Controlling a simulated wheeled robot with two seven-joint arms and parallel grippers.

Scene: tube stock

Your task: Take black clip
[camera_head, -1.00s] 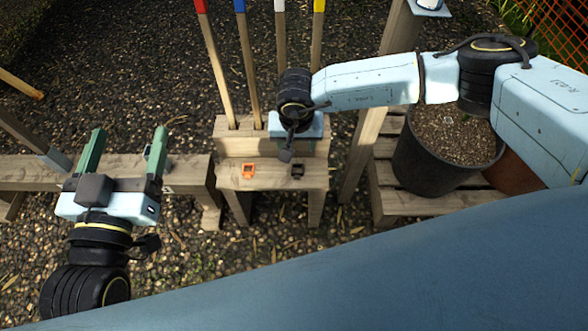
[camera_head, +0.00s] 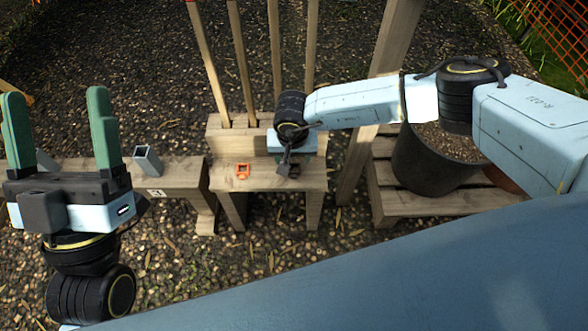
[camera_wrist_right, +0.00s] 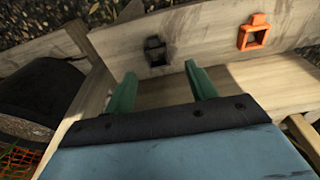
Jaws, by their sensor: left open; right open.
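The black clip (camera_wrist_right: 156,51) lies on the wooden bench shelf, ahead of and between my right gripper's fingers in the right wrist view. In the head view the black clip (camera_head: 294,170) is partly covered by my right gripper (camera_head: 287,160), whose fingers are mostly hidden from above. In the right wrist view my right gripper (camera_wrist_right: 160,88) has its two green fingers apart, with nothing between them; I cannot tell the exact gap to the clip. My left gripper (camera_head: 57,130) is open and empty at the far left, its green fingers pointing away.
An orange clip (camera_head: 242,171) lies on the same bench (camera_head: 262,184), left of the black one. Wooden poles (camera_head: 240,65) stand behind it. A grey square tube (camera_head: 148,160) stands on the left beam. A black pot (camera_head: 436,165) sits on slats at right.

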